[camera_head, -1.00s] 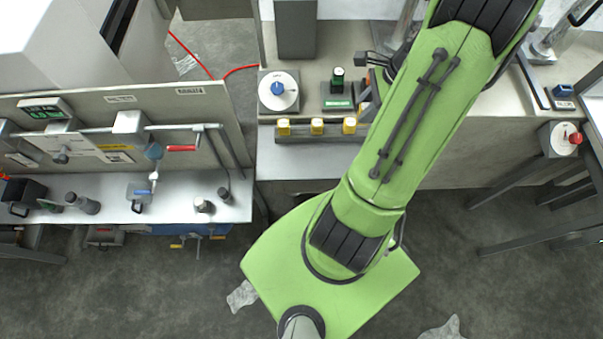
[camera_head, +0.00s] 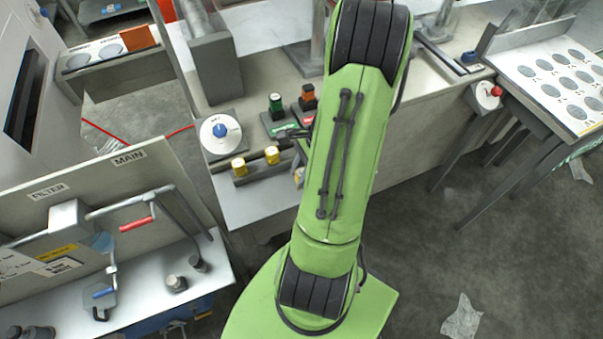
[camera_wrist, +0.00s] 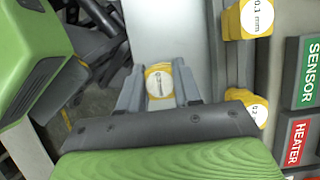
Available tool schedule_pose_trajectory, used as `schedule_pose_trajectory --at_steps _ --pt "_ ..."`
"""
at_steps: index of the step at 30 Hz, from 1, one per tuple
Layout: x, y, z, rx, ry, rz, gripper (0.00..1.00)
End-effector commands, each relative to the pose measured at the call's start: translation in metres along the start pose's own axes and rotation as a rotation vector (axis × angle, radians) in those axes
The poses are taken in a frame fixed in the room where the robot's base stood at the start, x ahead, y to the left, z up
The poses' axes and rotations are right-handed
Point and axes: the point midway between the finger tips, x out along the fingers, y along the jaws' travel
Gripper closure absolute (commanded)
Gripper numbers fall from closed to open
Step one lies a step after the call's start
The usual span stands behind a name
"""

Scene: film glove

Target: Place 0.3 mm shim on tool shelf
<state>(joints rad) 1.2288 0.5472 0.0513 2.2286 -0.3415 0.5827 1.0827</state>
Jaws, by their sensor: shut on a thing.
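My gripper (camera_wrist: 160,94) is shut on a yellow shim (camera_wrist: 159,81) with a round white label, seen in the wrist view. The label's writing is too small to read. The held shim is left of the other yellow shims, over or near a pale grey surface. A shim marked 0.1 mm (camera_wrist: 257,17) is at upper right, and another yellow shim (camera_wrist: 258,115) is partly covered by my gripper. In the head view, two yellow shims (camera_head: 239,167) (camera_head: 272,155) stand on a dark rack (camera_head: 255,174). I cannot tell which surface is the tool shelf.
Green SENSOR (camera_wrist: 311,72) and red HEATER (camera_wrist: 298,143) labels lie right of the shims. A blue-knobbed dial (camera_head: 220,131) is beside the rack. The bench with pipes and a red handle (camera_head: 136,223) is at left. A panel with grey discs (camera_head: 556,75) is at right.

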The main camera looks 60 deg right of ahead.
Motion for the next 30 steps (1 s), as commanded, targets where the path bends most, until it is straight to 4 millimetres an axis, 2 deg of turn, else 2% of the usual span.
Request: schedule_pose_trajectory --at_steps 6,7,12,19,22,26,30 --pt "0.002 0.000 -0.001 0.000 0.000 0.000 0.98" --pt "0.002 0.000 -0.001 0.000 0.000 0.000 0.66" --pt "0.002 0.000 -0.001 0.000 0.000 0.000 0.42" --pt "0.001 0.000 -0.001 0.000 0.000 0.000 0.42" --pt "-0.006 -0.001 0.001 0.000 0.002 -0.002 0.42" --pt "-0.035 -0.001 0.001 0.000 0.005 -0.005 0.42" --pt "-0.076 -0.001 0.001 0.001 0.004 -0.005 0.42"
